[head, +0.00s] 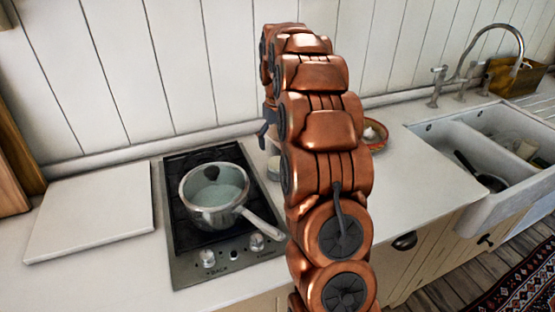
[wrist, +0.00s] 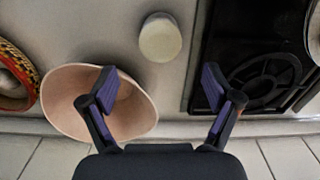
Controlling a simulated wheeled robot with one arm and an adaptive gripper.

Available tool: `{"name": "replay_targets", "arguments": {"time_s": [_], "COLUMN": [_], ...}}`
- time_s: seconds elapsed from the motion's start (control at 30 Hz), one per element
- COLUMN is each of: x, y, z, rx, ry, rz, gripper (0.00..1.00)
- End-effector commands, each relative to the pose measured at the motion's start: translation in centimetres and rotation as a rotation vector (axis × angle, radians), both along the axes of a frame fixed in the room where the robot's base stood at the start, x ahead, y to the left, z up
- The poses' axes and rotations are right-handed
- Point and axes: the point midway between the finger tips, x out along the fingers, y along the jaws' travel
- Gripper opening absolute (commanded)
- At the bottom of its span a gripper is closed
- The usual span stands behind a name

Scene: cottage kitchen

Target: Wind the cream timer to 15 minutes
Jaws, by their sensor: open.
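The cream timer (wrist: 160,37) is a small round cream piece on the worktop in the wrist view, between a bowl and the hob. My gripper (wrist: 159,85) is open and empty, its two fingertips spread wide. The timer shows beyond the fingertips, roughly midway between them and apart from both. In the head view a cream object (head: 273,166), probably the timer, is partly hidden by my arm, below my dark gripper (head: 266,134). No dial marks on the timer can be read.
A pale, wide bowl (wrist: 72,112) lies under my left finger in the wrist view. A patterned red bowl (wrist: 18,88) is farther left. The black hob (head: 180,170) holds a lidded pot (head: 208,211) with its handle sticking out. A white board (head: 90,212) and sink (head: 468,190) flank the area.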

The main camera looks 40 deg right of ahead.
Motion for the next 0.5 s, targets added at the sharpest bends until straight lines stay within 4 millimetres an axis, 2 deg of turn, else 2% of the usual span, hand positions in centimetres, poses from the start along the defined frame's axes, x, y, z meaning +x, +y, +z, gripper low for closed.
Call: {"name": "replay_targets", "arguments": {"time_s": [0.17, 0.5], "x": [-0.2, -0.2], "y": [0.1, 0.1], "z": [-1.6, -6.0], "rx": [0.004, 0.004], "ry": [0.007, 0.007], "rz": [0.000, -0.001], "gripper": [0.89, 0.89]}}
